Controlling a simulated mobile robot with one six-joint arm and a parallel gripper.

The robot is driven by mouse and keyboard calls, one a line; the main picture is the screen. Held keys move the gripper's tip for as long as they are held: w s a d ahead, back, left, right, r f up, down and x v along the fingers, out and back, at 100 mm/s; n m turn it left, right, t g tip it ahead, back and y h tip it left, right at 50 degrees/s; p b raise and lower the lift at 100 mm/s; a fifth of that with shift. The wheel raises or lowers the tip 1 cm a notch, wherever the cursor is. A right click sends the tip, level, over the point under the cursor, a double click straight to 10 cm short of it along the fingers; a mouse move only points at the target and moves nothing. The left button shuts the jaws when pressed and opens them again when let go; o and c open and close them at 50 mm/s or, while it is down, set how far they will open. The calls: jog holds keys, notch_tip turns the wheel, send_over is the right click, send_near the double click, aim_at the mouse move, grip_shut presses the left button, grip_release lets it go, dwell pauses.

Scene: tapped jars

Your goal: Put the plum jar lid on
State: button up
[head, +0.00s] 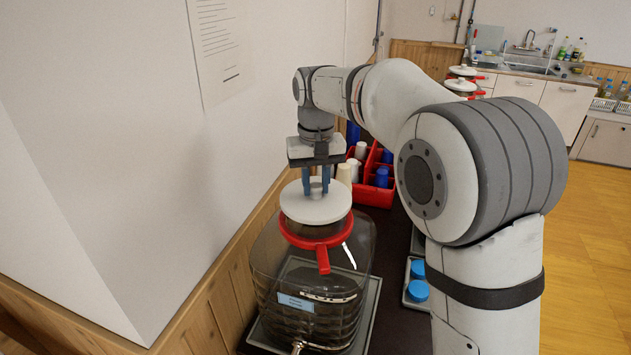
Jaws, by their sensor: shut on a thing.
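A large clear jar (265,270) stands in the foreground with a blue label (295,303) too small to read, a red collar with a handle (323,262) around its neck and a metal tap at the bottom. My gripper (316,188) points down with its blue fingers shut on the grey knob of a round white lid (316,208). The lid is level, over the jar's mouth and just above the red collar. It hides the mouth, so I cannot tell whether it touches the rim.
A red divided caddy (376,194) with white and blue cups stands behind the jar. Blue-topped items (417,290) sit on a tray at the right. The wall (190,170) is close on the left. More white-lidded jars (462,84) stand farther back.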

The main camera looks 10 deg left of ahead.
jog(key=shift+f+b, duration=0.5)
jog(key=shift+f, duration=0.45)
dwell(0.5)
dwell(0.4)
jog(key=o, duration=1)
jog(key=shift+o, duration=0.2)
jog(key=shift+r+b, duration=0.45)
jog(key=shift+r, duration=3.5)
